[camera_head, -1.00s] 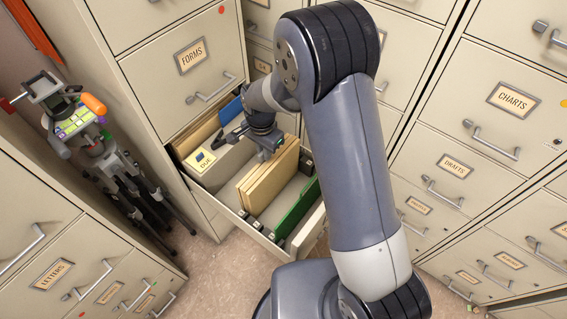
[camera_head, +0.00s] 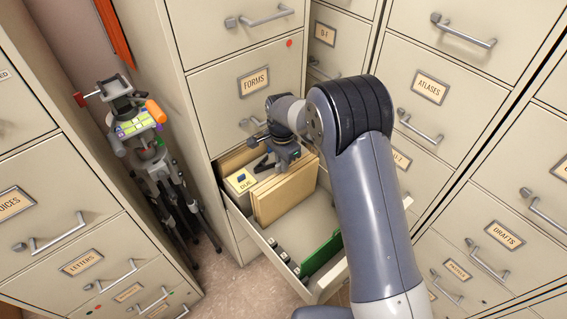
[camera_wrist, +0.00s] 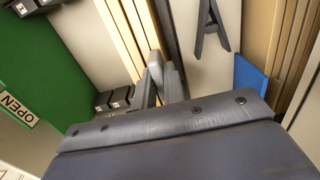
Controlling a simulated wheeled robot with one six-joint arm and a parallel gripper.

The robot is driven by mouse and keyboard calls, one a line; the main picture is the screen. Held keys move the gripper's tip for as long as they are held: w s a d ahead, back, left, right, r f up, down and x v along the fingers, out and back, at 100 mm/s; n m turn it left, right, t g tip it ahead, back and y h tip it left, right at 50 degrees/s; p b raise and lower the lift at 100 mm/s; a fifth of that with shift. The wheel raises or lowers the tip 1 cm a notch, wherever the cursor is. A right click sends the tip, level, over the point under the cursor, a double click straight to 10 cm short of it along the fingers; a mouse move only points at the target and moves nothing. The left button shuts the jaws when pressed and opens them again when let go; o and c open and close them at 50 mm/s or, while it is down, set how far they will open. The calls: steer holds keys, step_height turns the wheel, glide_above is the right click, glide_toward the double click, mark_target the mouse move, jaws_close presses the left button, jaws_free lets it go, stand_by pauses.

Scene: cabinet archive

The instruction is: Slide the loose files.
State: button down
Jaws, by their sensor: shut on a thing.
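The loose files (camera_head: 288,194) are a block of tan folders standing upright in an open drawer (camera_head: 262,248). My gripper (camera_head: 281,163) is over their top edge, at the rear part of the drawer. In the wrist view its grey fingers (camera_wrist: 156,78) are shut at the edge of the tan folders (camera_wrist: 128,38); how many folders lie between them is hidden. A pale divider marked DUE (camera_head: 240,182) stands close behind the files. A green divider (camera_head: 321,253) stands near the drawer front; in the wrist view it carries an OPEN label (camera_wrist: 18,106).
Bare drawer floor lies between the files and the green divider. Small black blocks (camera_wrist: 113,98) line one drawer side. A blue piece (camera_wrist: 250,78) and a dark A-shaped piece (camera_wrist: 208,28) show beside the files. Cabinets surround the drawer; a tripod (camera_head: 160,165) stands left.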

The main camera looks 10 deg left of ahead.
steer(key=c, duration=1.5)
jaws_free()
step_height(320, 180, up, 11)
steer(key=shift+f+b, duration=0.1)
steer(key=shift+b, duration=0.4)
steer(key=shift+f, duration=0.1)
step_height(320, 180, down, 10)
steer(key=shift+f+p, duration=0.1)
steer(key=shift+p, duration=0.4)
steer(key=shift+d+f, duration=0.1)
steer(key=shift+f, duration=0.15)
steer(key=shift+s+d, duration=0.2)
steer(key=shift+s, duration=0.05)
steer(key=shift+r, duration=0.1)
